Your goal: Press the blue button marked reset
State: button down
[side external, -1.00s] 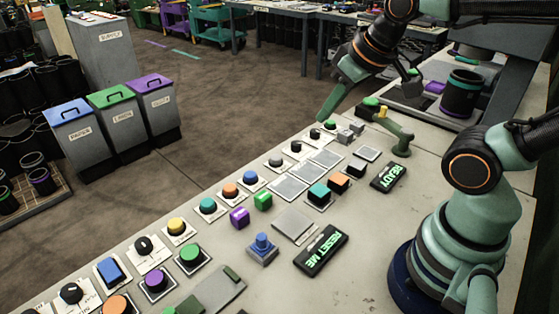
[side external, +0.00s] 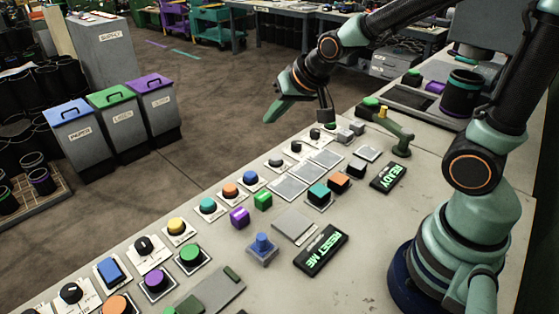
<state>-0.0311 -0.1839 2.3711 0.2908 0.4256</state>
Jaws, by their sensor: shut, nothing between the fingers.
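A blue button (side external: 262,243) stands up from a small blue-grey square base on the bench, left of a black display (side external: 320,251) lit with green "RESET ME" letters. No reset marking is readable on the button itself. Another round blue button (side external: 250,178) sits in the row further back, and a blue rocker switch (side external: 110,270) is at the front left. My gripper (side external: 271,115) is shut and empty. It is raised in the air at the far side of the bench, well beyond the blue buttons and touching none of them.
Buttons and knobs in several colours crowd the bench, including a green one (side external: 190,254) and orange block (side external: 338,182).

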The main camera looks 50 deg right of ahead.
aim_at(253, 177)
jog(key=w+a+f+m+t, duration=0.1)
jog(key=w+f+m, duration=0.2)
jog(key=w+f, duration=0.3)
jog(key=shift+w+a+f+t, duration=0.2)
jog(key=shift+w+f+t, duration=0.15)
jog(key=shift+f, duration=0.3)
jog(key=shift+f, duration=0.15)
jog(key=shift+f, duration=4.25)
jog(key=shift+f, duration=0.15)
jog(key=shift+f, duration=0.25)
jog(key=shift+f, duration=0.45)
jog(key=shift+r, duration=0.9)
